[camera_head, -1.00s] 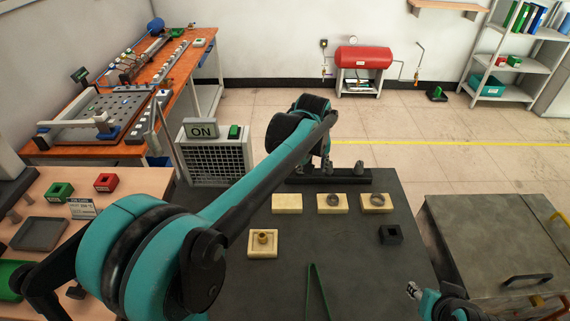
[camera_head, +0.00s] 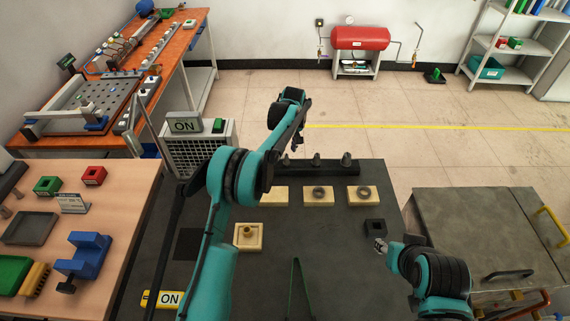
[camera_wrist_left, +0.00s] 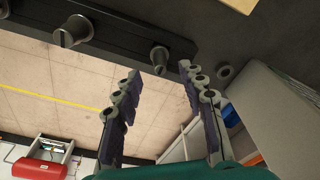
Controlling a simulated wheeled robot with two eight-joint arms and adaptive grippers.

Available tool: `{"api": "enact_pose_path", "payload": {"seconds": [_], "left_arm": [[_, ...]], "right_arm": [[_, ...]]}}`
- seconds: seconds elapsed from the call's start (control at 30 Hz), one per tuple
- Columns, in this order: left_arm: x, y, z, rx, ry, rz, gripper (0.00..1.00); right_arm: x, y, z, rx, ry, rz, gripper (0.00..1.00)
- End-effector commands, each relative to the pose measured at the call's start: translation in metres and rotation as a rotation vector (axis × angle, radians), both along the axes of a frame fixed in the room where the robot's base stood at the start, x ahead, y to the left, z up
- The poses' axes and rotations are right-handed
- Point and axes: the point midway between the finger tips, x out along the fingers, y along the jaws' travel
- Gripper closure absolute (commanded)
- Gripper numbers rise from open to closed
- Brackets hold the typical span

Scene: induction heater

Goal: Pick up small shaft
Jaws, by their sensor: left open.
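Several metal shafts stand upright in a black rack (camera_head: 330,168) at the far edge of the dark table. The leftmost shaft (camera_head: 284,162) is beside my left gripper (camera_head: 299,140), which is open and empty. In the left wrist view, the open fingers of the left gripper (camera_wrist_left: 158,75) point towards the rack. A slim shaft (camera_wrist_left: 160,57) appears between the fingertips, apart from them. A thicker shaft (camera_wrist_left: 74,31) stands to its left. I cannot tell for sure which is the small one. My right gripper (camera_head: 380,246) is low at the right; its jaws are too small to judge.
Cream blocks with rings (camera_head: 319,193) and a block with a brass piece (camera_head: 248,236) lie on the dark table, with a black block (camera_head: 375,227) at right. An ON heater unit (camera_head: 200,140) stands left of the rack. Green tweezers (camera_head: 296,285) lie in front.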

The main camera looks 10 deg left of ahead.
Motion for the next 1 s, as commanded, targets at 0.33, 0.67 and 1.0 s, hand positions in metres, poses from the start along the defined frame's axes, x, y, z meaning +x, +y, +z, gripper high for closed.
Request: {"api": "enact_pose_path", "payload": {"seconds": [0.33,0.67,1.0], "left_arm": [[0.003,0.005,-0.046,-0.001,-0.001,0.0,0.59],[0.003,0.005,-0.049,-0.001,-0.001,-0.001,0.8],[0.003,0.005,-0.049,0.0,-0.001,-0.001,1.0]], "right_arm": [[0.0,0.0,-0.01,0.0,0.0,0.0,0.6],[0.0,0.0,-0.01,0.0,0.0,0.0,0.6],[0.0,0.0,-0.01,0.0,0.0,0.0,0.6]]}}
